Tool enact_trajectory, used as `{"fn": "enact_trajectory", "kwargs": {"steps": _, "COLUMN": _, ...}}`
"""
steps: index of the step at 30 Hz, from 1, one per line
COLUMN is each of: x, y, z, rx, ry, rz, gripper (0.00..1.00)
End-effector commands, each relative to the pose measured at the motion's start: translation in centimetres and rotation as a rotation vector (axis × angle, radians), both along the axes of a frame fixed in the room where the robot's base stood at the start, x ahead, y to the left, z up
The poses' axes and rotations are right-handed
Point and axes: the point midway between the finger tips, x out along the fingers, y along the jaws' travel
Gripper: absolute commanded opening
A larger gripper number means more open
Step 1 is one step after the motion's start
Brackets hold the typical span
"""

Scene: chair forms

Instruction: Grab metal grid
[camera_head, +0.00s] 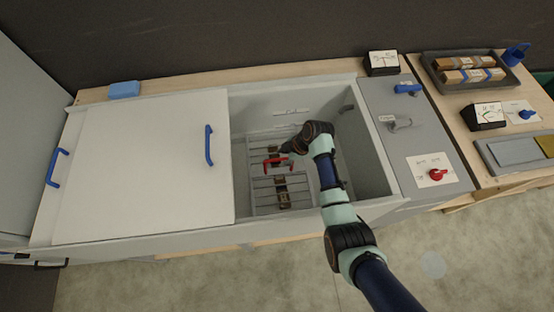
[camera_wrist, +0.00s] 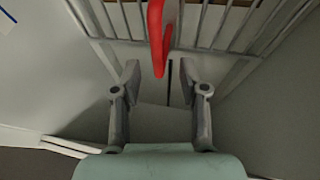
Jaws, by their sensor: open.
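The metal grid (camera_head: 265,187) lies inside the open part of the grey basin, with brown pieces (camera_head: 283,193) on it. A red handle (camera_head: 278,163) stands up at its middle. In the wrist view the red handle (camera_wrist: 157,40) hangs down from the top edge, and the bars of the grid (camera_wrist: 217,30) run across the top. My gripper (camera_wrist: 166,80) is open, its two fingers apart with nothing between them. The handle's lower end is just beyond the fingertips, between them in the picture. In the head view my wrist hides part of the grid and the fingers.
The basin (camera_head: 375,165) has high walls around the grid. A white lid (camera_head: 150,170) with blue handles covers its left part. A grey panel (camera_head: 440,150) with a red knob (camera_head: 437,174) stands to the right. A dark tray (camera_head: 450,88) holds wooden pieces.

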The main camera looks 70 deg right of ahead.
Motion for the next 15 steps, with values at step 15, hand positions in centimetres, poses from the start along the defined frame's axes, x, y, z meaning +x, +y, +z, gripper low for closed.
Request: {"fn": "enact_trajectory", "kwargs": {"steps": 15, "x": 2.4, "y": 0.0, "z": -4.5, "rx": -0.002, "ry": 0.0, "rz": -0.001, "gripper": 0.43}}
